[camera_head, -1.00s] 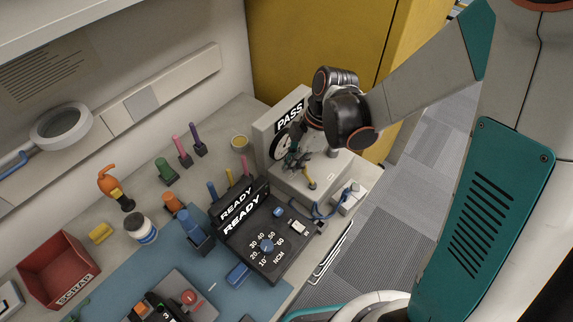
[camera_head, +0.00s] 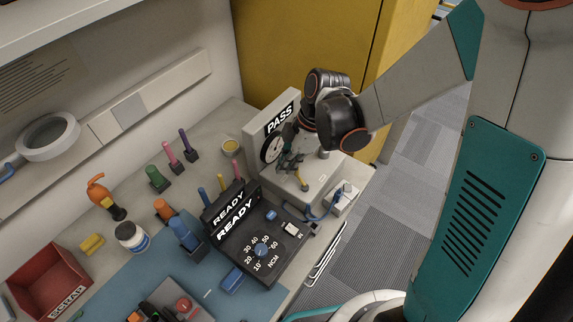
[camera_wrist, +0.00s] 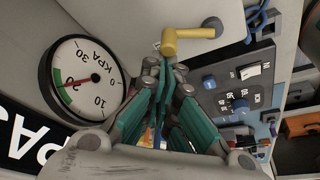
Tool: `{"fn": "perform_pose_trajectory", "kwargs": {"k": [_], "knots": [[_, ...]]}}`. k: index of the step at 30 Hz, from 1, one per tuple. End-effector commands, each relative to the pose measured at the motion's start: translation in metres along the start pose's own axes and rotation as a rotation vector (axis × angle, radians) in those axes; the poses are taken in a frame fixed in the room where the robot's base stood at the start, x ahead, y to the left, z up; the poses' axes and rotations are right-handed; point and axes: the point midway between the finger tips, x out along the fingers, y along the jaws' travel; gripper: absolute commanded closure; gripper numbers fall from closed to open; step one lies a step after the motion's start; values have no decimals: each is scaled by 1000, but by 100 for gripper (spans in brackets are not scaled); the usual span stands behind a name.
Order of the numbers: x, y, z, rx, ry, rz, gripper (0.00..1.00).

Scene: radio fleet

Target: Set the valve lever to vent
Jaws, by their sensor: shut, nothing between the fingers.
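The yellow valve lever (camera_head: 302,181) is on the top of the grey test unit (camera_head: 318,190). In the wrist view the lever (camera_wrist: 190,33) runs sideways from a grey pivot to a thicker rounded end. My gripper (camera_head: 290,164) is low over the unit, beside the lever. In the wrist view my gripper (camera_wrist: 162,72) is shut and empty, its tips just short of the lever's rounded end; I cannot tell whether they touch. The pressure gauge (camera_wrist: 88,80) has its needle near the green band by 20. A PASS sign (camera_head: 280,120) shows above it. I see no readable vent mark.
A black READY console (camera_head: 262,250) with a blue dial stands in front of the unit. A small grey box (camera_head: 342,198) with a blue cable is to its right. A red SCRAP bin (camera_head: 48,280) is far left. A yellow cabinet (camera_head: 300,50) stands behind.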

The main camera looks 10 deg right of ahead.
Motion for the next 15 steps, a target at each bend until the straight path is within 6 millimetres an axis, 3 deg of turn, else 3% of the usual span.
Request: {"fn": "perform_pose_trajectory", "kwargs": {"k": [15], "knots": [[-6,10,18,338,-1,119,100]]}}
